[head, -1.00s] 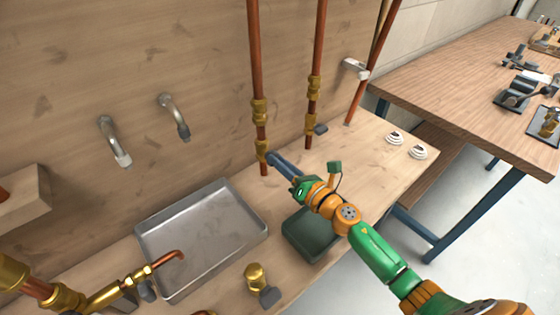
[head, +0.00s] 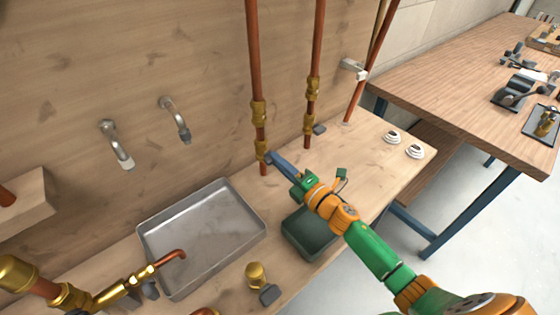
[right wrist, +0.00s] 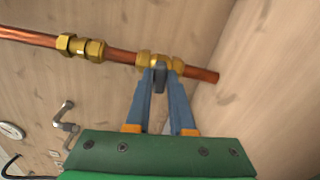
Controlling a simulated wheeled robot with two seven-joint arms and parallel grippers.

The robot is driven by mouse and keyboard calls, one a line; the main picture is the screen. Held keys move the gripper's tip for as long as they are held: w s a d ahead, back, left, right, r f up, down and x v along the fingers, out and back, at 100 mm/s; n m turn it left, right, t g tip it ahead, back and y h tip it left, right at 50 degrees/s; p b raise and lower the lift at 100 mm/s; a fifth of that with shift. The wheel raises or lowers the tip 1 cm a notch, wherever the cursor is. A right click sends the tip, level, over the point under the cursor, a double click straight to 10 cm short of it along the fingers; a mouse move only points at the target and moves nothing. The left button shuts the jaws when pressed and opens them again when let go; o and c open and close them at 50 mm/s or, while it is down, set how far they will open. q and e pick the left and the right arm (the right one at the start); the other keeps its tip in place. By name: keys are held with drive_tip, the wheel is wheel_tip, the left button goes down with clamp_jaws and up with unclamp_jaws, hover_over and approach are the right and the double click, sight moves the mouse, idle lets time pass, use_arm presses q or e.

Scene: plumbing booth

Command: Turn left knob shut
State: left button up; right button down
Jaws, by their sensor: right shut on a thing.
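The left copper pipe (head: 255,60) runs down the wooden back wall and carries a lower brass valve (head: 262,150). My right gripper (head: 271,157) reaches this valve from the lower right. In the right wrist view, the dark grey left knob (right wrist: 160,78) sits between the two blue fingers, in front of the brass valve body (right wrist: 146,59). The fingers are shut on the knob. In the head view the fingers mostly hide the knob. The right pipe (head: 317,50) has its own grey knob (head: 319,129), apart from my gripper. My left gripper is out of view.
A metal tray (head: 205,235) lies on the bench left of my right arm, and a dark green box (head: 308,240) sits under it. Two spouts (head: 175,117) stick out of the wall. A brass fitting (head: 256,275) stands near the front. Two white discs (head: 415,151) lie at the right.

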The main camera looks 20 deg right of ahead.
drive_tip(key=shift+m, duration=0.9)
drive_tip(key=c, duration=0.8)
unclamp_jaws()
drive_tip(key=shift+a, duration=0.1)
drive_tip(key=v, duration=0.7)
